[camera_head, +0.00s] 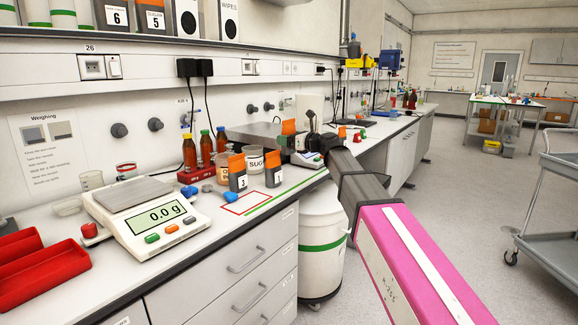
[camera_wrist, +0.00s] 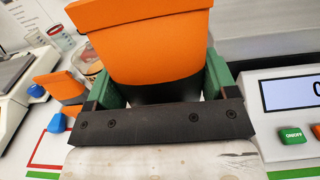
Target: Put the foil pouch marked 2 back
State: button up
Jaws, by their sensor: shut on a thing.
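My gripper (camera_wrist: 155,78) is shut on an orange-topped pouch (camera_wrist: 140,40), which sits between its green fingers in the wrist view. The pouch's lower part is dark and its number is hidden. In the head view the held pouch (camera_head: 288,128) shows as a small orange top behind the other pouches, beside my gripper (camera_head: 299,142). Two similar dark pouches with orange tops stand on the bench: one marked 3 (camera_head: 237,173) and one that looks marked 1 (camera_head: 273,169). One standing pouch (camera_wrist: 60,88) also shows at the left of the wrist view.
A red outlined rectangle (camera_head: 245,203) and a green line (camera_head: 286,197) lie at the bench front. A scale (camera_head: 146,218) reads 0.0 g. A second scale (camera_wrist: 291,108) stands right of my gripper.

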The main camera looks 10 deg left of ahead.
notch_tip(320, 180, down, 10)
dwell(0.6)
jog(key=o, duration=0.9)
jog(key=shift+f, duration=0.1)
